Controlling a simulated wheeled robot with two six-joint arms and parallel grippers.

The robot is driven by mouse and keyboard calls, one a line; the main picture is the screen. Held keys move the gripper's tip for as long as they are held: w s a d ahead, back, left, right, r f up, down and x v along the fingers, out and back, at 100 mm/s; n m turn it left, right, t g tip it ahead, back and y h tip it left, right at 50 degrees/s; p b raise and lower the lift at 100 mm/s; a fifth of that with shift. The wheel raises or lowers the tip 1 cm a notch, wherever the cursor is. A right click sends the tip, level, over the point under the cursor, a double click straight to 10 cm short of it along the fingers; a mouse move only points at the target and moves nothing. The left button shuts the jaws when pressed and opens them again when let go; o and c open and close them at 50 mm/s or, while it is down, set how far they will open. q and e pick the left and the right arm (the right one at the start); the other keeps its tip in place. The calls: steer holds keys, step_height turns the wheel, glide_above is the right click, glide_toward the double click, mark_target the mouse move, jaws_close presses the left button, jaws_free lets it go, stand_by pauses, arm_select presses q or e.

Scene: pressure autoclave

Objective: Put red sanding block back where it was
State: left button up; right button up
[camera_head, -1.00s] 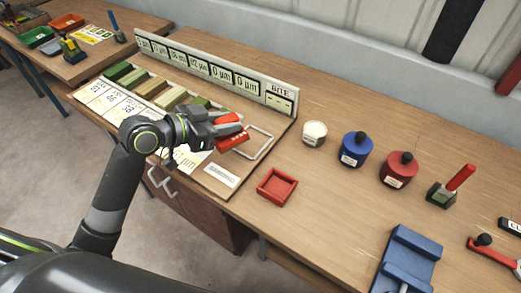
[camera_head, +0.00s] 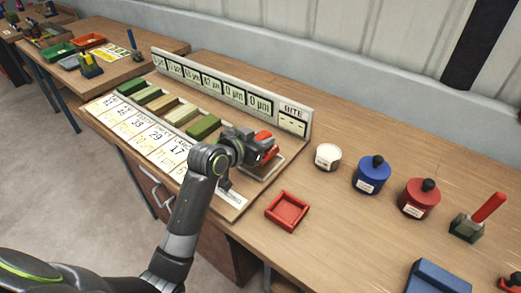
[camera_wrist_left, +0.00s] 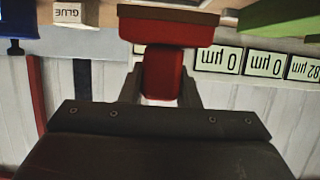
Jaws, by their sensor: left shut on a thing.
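The red sanding block (camera_head: 265,137) is held in my left gripper (camera_head: 262,148), at the right end of the display rack. In the left wrist view its red grip (camera_wrist_left: 163,78) sits between the fingers, and its wider red base (camera_wrist_left: 168,29) lies beyond them. The gripper is shut on the grip. The rack (camera_head: 238,200) holds several green and tan blocks (camera_head: 203,127) in a row. A pale wire outline (camera_head: 277,168) lies beneath and beside the gripper at the rack's right end. Whether the block touches the rack is hidden. My right gripper is not in view.
A shallow red tray (camera_head: 287,211) sits right of the rack. A white jar (camera_head: 327,157), a blue pot (camera_head: 372,175) and a red pot (camera_head: 419,198) stand behind it. The upright display panel (camera_head: 231,93) backs the rack. Bench between tray and pots is clear.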

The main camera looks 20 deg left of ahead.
arm_select(q)
steer(key=shift+f, duration=1.7)
steer(key=shift+f, duration=0.1)
steer(key=o, duration=1.1)
steer(key=shift+c, duration=0.2)
steer(key=v, duration=1.2)
